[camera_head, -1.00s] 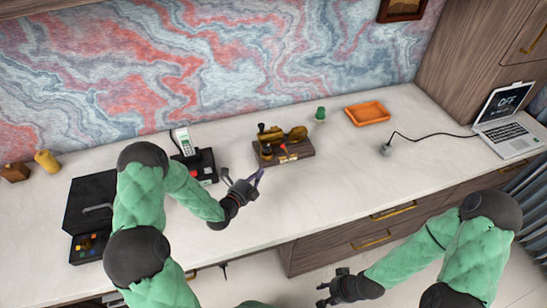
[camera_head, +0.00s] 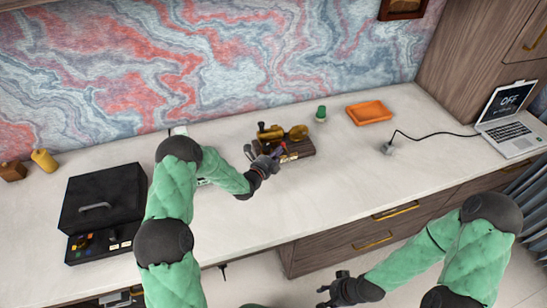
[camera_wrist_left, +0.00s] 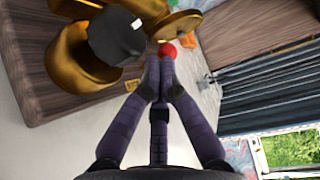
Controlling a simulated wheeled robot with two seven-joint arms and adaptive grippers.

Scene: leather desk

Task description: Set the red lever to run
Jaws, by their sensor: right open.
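The red lever shows as a round red knob (camera_wrist_left: 168,49) in the left wrist view, just beyond my fingertips. It belongs to a brass device on a dark wooden base (camera_head: 301,151), near the middle of the desk. My left gripper (camera_head: 280,152) is at the device's front left, partly covering it. In the left wrist view its purple fingers (camera_wrist_left: 160,78) are together, with the knob ahead of the tips; I cannot tell whether they touch it. The lever's shaft and markings are hidden. My right gripper (camera_head: 326,292) is open, low in front of the desk.
A laptop (camera_head: 508,122) reading OFF stands at the far right, with a cable running left. A black box (camera_head: 103,199) is at left. The front right desk is clear.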

